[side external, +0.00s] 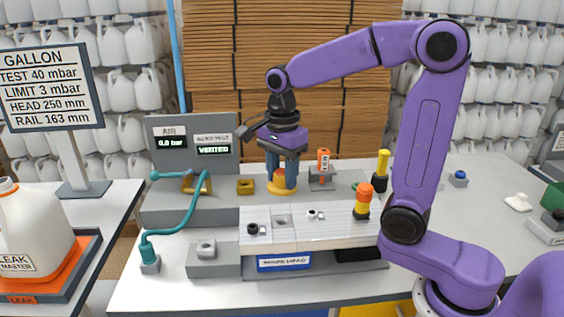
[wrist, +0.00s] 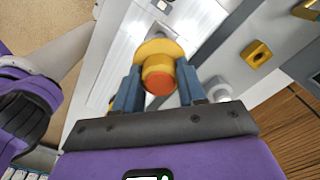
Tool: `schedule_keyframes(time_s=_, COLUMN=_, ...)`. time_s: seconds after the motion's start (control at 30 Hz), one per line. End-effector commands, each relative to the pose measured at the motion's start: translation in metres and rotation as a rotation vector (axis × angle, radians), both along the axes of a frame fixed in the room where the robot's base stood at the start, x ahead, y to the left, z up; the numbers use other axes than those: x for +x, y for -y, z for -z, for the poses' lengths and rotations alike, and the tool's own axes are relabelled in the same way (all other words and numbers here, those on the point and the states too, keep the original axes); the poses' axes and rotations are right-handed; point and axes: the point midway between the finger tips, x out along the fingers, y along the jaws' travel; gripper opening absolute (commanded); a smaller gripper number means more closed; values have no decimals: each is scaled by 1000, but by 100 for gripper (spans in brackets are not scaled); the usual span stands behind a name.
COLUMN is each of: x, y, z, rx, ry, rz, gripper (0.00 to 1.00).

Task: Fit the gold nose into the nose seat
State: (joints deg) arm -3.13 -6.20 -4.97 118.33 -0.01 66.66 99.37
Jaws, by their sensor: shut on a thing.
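My gripper (side external: 282,178) points down over the back of the white and grey fixture. Its blue-grey fingers are shut on the gold nose (side external: 282,190), a yellow-gold piece with a wide flange. In the wrist view the gold nose (wrist: 158,66) sits between both fingers (wrist: 158,88), its orange-red end facing the camera. I cannot tell whether its lower side touches anything. A pale block with a square recess (side external: 281,221) lies in front of it on the fixture; whether this is the nose seat is unclear.
A gold block (side external: 245,187) stands close left of the nose. An orange labelled piece (side external: 323,162), a yellow-topped black piece (side external: 382,168) and an orange-yellow stack (side external: 364,198) stand to the right. A teal hose (side external: 180,228) curves at left.

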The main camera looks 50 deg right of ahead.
Motion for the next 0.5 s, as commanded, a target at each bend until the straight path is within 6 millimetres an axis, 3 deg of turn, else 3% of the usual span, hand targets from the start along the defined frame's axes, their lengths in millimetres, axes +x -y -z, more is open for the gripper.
schedule_keyframes(time_s=0.5, x=0, y=0, z=44, rx=0, ry=-1, rz=-1, gripper=0)
